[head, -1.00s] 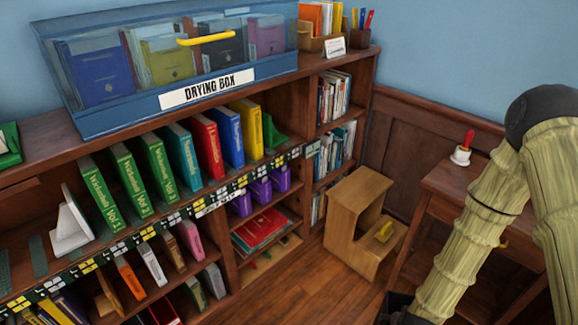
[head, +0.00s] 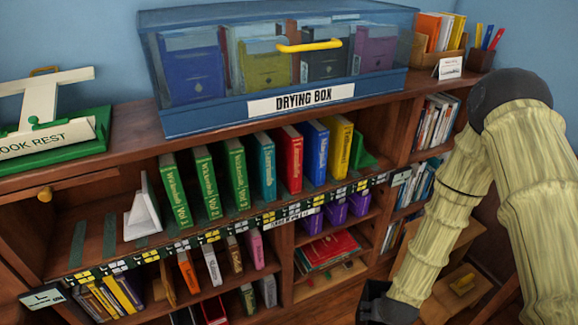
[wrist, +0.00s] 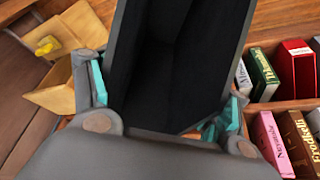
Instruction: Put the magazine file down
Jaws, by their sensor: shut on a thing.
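My gripper (wrist: 167,98) is shut on the magazine file (wrist: 180,50), a dark, open-topped box, with teal finger pads at its two sides in the wrist view. I look into its black inside; its upper end runs out of the picture. In the head view, my arm comes down at the right, and only a dark part near its end (head: 376,303) shows at the lower edge.
A bookcase (head: 130,155) holds upright books, a white bookend (head: 142,217) and lower rows of books. The blue drying box (head: 215,118) and a green book rest (head: 60,152) stand on top. A wooden step stool (head: 445,247) is behind my arm. The upper shelf has bare room left of the bookend.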

